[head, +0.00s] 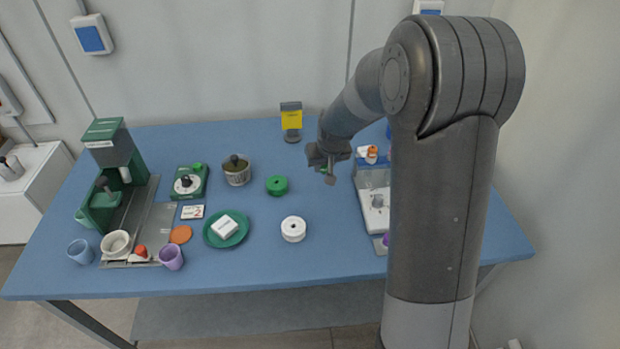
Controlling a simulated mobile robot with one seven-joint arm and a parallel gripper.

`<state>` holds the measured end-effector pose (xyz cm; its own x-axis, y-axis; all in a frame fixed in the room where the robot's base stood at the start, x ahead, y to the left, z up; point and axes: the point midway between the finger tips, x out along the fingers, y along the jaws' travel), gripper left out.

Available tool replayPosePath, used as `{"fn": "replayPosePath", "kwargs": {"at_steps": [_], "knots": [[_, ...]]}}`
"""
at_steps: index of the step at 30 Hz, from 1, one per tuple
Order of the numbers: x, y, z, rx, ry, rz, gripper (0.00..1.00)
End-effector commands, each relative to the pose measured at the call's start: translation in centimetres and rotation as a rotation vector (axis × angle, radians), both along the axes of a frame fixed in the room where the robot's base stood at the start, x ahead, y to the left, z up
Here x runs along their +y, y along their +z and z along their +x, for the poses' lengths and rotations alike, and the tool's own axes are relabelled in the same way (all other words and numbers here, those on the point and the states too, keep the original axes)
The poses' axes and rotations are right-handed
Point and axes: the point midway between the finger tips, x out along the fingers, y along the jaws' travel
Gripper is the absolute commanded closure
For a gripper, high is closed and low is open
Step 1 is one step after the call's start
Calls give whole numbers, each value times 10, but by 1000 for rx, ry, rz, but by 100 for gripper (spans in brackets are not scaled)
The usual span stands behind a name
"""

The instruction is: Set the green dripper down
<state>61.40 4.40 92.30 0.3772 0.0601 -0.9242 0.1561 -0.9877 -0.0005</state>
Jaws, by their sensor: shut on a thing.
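My gripper (328,172) is over the back right part of the blue table, left of the clear-walled station. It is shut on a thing.
The blue table (330,255) is bare at front centre. A round green thing (277,185) and a white round thing (293,229) stand left of my gripper. A yellow-signed stand (291,121) is behind. The clear-walled station (367,205) is at right. A green plate (209,238) is further left.

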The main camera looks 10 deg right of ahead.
Motion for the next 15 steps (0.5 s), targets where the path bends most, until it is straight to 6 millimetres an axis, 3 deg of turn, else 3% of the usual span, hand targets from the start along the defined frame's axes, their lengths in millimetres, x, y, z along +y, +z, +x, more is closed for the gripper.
{"fn": "replayPosePath", "kwargs": {"at_steps": [3,7,15], "knots": [[20,-13,8,0,5,-1,98],[33,-21,15,0,1,0,98],[37,-40,17,2,-1,-1,98]]}}
